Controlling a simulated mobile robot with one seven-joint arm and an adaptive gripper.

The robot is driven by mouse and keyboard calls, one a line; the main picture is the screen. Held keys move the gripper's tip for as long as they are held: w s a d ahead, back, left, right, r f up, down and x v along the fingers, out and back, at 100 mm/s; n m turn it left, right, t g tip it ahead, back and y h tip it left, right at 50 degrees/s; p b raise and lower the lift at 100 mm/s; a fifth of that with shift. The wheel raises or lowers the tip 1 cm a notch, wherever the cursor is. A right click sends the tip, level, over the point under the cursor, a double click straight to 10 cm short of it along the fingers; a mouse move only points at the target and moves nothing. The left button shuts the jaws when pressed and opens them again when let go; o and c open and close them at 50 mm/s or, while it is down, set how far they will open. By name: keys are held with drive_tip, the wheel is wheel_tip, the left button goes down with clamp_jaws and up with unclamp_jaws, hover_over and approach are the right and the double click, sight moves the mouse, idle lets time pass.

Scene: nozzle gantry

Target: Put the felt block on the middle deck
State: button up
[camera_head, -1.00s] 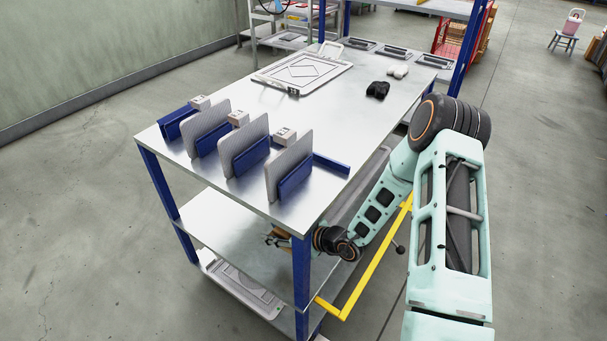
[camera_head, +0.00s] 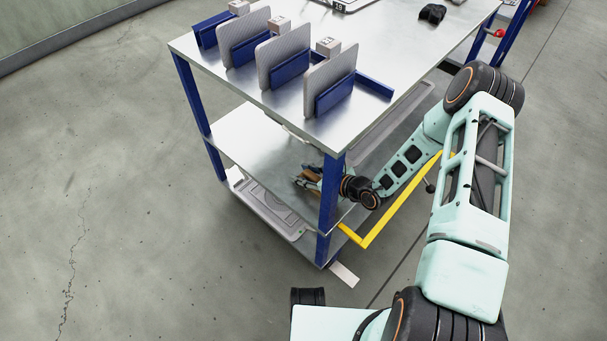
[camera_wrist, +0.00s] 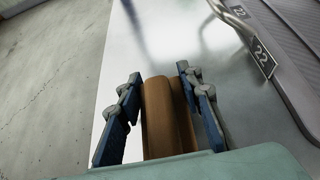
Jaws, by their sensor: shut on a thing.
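The felt block (camera_wrist: 168,115) is brown with a rounded face, and it sits between the two blue jaws of my gripper (camera_wrist: 160,110) in the wrist view. The same deck lies below the block in the wrist view (camera_wrist: 125,65). I cannot tell whether the block touches the deck. A post partly hides the gripper in the head view.
The top deck (camera_head: 240,85) carries blue racks with grey upright plates (camera_head: 330,78). A blue post (camera_head: 330,205) and a yellow handle (camera_head: 385,222) stand near my arm. A grey tray (camera_head: 262,205) lies on the bottom deck.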

drive_tip(key=o, duration=1.2)
drive_tip(key=shift+r, duration=0.2)
drive_tip(key=p+v, duration=0.2)
drive_tip(key=v, duration=1)
drive_tip(key=shift+p, duration=0.4)
drive_tip(key=shift+f, duration=0.1)
